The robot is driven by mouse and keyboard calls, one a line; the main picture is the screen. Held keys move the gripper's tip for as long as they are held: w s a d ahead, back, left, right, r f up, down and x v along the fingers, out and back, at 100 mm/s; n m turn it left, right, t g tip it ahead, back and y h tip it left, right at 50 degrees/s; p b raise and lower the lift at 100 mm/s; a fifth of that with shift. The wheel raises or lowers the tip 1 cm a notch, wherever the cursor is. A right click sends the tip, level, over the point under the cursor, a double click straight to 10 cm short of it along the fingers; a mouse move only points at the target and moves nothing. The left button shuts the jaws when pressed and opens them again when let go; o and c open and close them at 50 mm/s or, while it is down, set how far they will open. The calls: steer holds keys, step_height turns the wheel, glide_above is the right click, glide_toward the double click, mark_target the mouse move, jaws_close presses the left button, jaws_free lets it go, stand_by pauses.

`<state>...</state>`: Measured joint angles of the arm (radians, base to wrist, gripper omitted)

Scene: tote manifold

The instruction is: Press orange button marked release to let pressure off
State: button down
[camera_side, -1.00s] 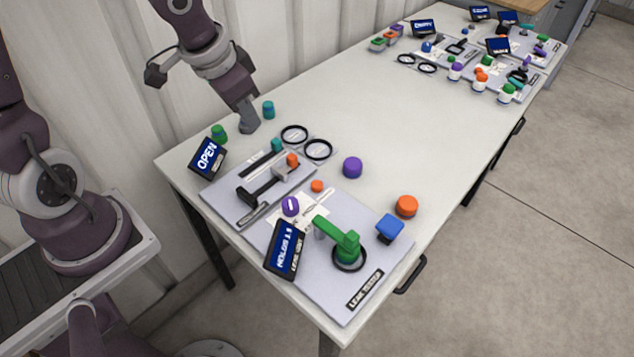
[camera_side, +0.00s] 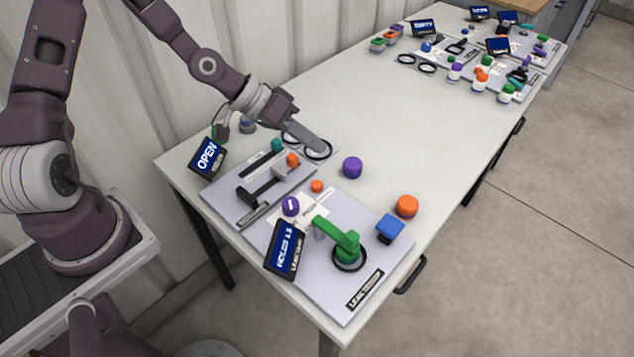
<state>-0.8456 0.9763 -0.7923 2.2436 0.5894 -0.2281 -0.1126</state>
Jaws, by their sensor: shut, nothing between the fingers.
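A small orange button (camera_side: 317,186) sits on the near grey panel (camera_side: 335,287), by its back edge. Any marking on it is too small to read. Another orange piece (camera_side: 292,160) is on the panel behind, and a larger orange knob (camera_side: 406,206) is at the table's right edge. My gripper (camera_side: 320,149) is shut and empty.
A green lever (camera_side: 340,238), a purple knob (camera_side: 290,206) and a tilted display (camera_side: 286,250) crowd the near panel. A blue block (camera_side: 389,228) and a purple cylinder (camera_side: 352,167) stand nearby. The table's middle (camera_side: 400,120) is clear.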

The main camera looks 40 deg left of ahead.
mark_target(312, 184)
step_height(312, 184, down, 8)
steer(key=shift+f, duration=0.1)
stand_by(0.4)
steer(key=shift+f, duration=0.1)
stand_by(1.8)
steer(key=shift+f, duration=0.3)
steer(key=shift+f, duration=0.5)
stand_by(0.5)
steer(key=shift+r, duration=0.9)
steer(key=shift+r, duration=2.55)
